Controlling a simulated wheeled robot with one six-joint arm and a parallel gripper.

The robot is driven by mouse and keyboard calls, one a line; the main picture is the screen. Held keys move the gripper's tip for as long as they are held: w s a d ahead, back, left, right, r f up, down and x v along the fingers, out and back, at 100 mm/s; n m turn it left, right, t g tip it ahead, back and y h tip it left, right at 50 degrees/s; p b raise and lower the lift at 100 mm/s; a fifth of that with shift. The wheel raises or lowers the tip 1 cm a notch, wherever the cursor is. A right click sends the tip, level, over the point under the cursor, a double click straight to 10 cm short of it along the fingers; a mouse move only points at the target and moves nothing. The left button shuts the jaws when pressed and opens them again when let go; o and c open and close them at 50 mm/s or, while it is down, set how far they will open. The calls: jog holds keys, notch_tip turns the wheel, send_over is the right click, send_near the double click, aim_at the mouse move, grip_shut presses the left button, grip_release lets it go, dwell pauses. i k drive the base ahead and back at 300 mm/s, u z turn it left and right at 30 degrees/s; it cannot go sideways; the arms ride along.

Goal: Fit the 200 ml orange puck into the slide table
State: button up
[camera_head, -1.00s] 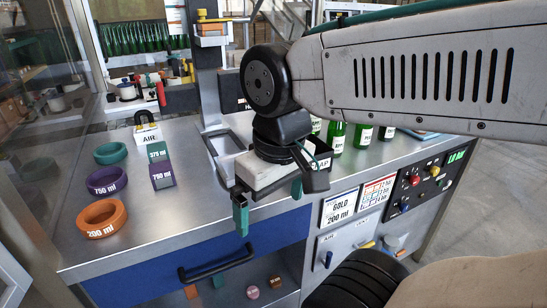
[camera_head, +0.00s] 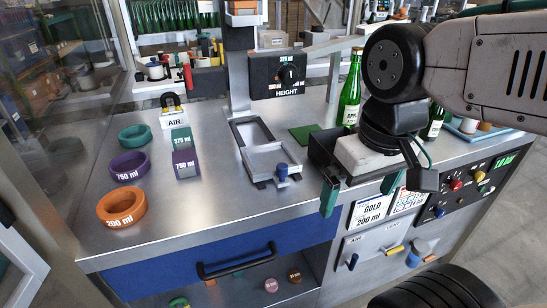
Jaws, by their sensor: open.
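The orange puck (camera_head: 122,207), a ring marked 200 ml, lies flat at the front left of the steel bench. The slide table (camera_head: 273,160) is a light grey square plate with a dark edge and a blue knob, in the middle of the bench. No puck shows on it. My gripper (camera_head: 360,191) hangs at the front edge of the bench, right of the slide table and far right of the orange puck. Its two green fingers are apart with nothing between them.
A purple 750 ml ring (camera_head: 129,166) and a green ring (camera_head: 134,137) lie behind the orange puck. Green and purple blocks (camera_head: 185,158) stand between the rings and slide table. A green bottle (camera_head: 350,93) stands behind my gripper. A HEIGHT dial box (camera_head: 278,78) is above the bench.

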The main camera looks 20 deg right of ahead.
aim_at(275, 160)
jog(key=k, duration=1.3)
jog(key=u, duration=0.8)
jog(key=i, duration=1.65)
jog(key=z, duration=0.8)
